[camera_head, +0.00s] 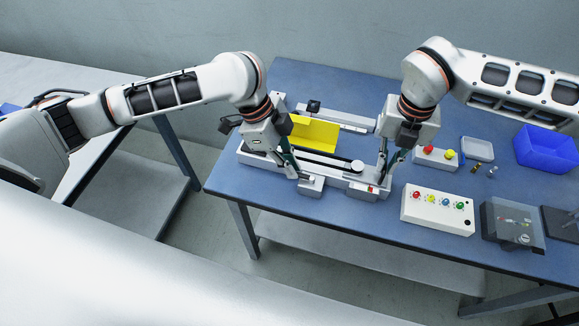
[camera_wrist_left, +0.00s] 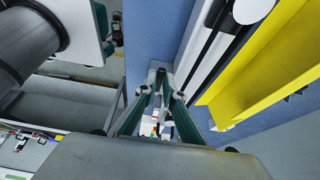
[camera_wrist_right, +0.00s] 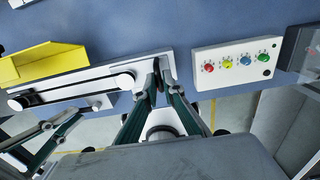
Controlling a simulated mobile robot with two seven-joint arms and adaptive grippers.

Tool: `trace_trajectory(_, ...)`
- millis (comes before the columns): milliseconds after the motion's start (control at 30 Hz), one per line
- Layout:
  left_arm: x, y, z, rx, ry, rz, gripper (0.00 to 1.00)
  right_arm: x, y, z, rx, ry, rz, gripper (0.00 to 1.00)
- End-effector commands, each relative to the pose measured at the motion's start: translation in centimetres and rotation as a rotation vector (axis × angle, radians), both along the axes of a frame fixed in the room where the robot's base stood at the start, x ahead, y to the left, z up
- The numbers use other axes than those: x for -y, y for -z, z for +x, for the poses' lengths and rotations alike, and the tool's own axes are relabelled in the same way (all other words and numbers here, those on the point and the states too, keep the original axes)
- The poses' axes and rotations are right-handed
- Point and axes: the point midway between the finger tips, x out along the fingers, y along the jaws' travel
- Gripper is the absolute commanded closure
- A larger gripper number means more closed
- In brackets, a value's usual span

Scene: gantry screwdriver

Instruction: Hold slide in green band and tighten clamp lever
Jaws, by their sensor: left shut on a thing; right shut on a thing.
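A long grey linear rail (camera_head: 340,176) with a black belt lies along the table's front edge. My left gripper (camera_head: 299,175) points down at a small grey block, which I take to be the slide (camera_head: 312,187), at the front of the rail. Its fingers are closed together in the left wrist view (camera_wrist_left: 160,78). My right gripper (camera_head: 379,181) points down at the rail's right end, its fingers closed in the right wrist view (camera_wrist_right: 159,72). The clamp lever between them is mostly hidden. A small red and green marking (camera_head: 371,188) shows beside the right fingertips; the green band is not clearly visible.
A yellow angled plate (camera_head: 314,132) stands behind the rail. A white box with coloured buttons (camera_head: 437,209) is right of the rail. Dark cases lie at the far right.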

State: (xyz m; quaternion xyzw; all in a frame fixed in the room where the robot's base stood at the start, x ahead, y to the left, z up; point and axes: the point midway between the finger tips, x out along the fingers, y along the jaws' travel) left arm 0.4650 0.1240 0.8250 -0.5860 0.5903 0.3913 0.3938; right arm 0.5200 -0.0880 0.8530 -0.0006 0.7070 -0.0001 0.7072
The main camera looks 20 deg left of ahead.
Motion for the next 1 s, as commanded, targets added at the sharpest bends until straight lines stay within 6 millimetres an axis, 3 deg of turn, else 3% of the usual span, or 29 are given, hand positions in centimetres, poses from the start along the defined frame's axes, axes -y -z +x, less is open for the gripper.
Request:
trace_trajectory(300,0.0,-0.1,0.1,0.002,0.009,-0.001,1.0,0.5,0.2,0.0,-0.005,0.008,-0.009,1.0)
trace_trajectory(400,0.0,-0.1,0.1,0.003,0.009,-0.001,0.75,0.5,0.2,0.0,-0.005,0.008,-0.009,1.0)
trace_trajectory(767,0.0,-0.2,0.1,0.001,0.008,-0.001,0.75,0.5,0.2,0.0,-0.004,0.008,-0.009,1.0)
trace_trajectory(1000,-1.3,-3.0,0.2,0.007,0.008,0.001,0.75,0.5,0.2,0.0,-0.004,0.008,-0.009,1.0)
